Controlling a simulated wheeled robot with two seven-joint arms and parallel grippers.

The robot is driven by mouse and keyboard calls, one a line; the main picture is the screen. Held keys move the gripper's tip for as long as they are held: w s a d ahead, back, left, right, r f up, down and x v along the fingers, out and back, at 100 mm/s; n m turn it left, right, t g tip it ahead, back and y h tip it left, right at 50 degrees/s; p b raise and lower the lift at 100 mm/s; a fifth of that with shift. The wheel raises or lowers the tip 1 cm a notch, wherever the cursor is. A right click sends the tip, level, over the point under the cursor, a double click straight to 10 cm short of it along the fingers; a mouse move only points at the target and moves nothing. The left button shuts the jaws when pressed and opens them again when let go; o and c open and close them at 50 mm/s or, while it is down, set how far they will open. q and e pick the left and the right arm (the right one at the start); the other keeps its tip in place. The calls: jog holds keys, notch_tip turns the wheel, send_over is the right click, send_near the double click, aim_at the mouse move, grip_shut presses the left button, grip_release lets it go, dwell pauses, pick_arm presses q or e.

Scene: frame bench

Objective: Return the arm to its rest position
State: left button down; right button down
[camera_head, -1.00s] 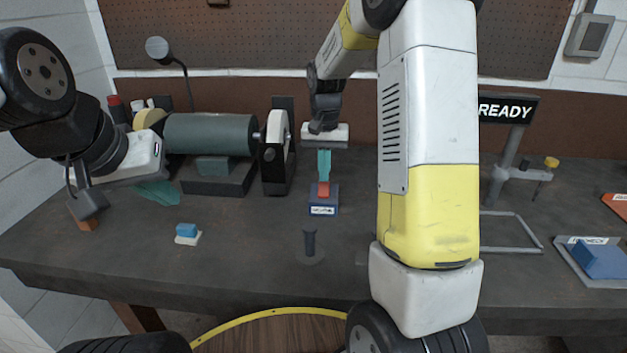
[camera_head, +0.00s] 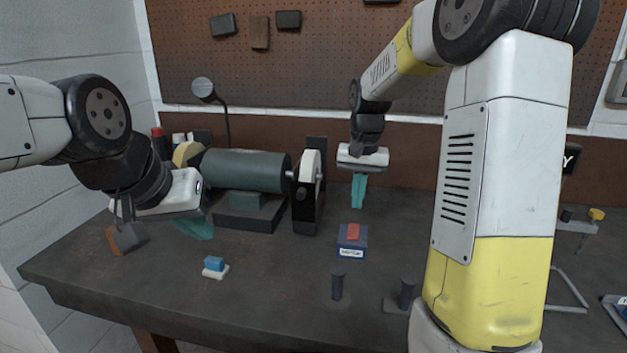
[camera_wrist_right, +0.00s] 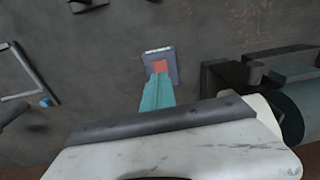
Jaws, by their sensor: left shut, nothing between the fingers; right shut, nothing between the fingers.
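My right gripper (camera_head: 358,207) has shut teal fingers pointing down, empty, above a small blue box (camera_head: 352,254) with a red top (camera_head: 352,232). In the head view a gap of bench shows between the fingertips and the red top. In the right wrist view the shut fingers (camera_wrist_right: 158,76) overlap the edge of the red top (camera_wrist_right: 161,66) in line of sight. My left gripper (camera_head: 200,235) is shut at the left of the bench, beside the grinder, its teal fingers angled down and partly hidden by its white body.
A grinder with a green drum (camera_head: 240,171) stands behind, between the grippers. A small blue-and-white block (camera_head: 214,267) lies in front of it. Dark pegs (camera_head: 337,287) stand nearer the front edge. My right arm hides much of the right side. Bench between blocks and pegs is clear.

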jog(key=s+a+r+n+t+y, duration=0.1)
jog(key=s+r, duration=0.3)
jog(key=s, duration=0.7)
jog(key=s+a+r+n+t, duration=0.1)
jog(key=s+r+t, duration=0.3)
jog(key=s, duration=0.7)
jog(key=shift+n+t+y, duration=0.3)
jog(key=shift+n+y, duration=0.1)
jog(key=shift+n, duration=0.3)
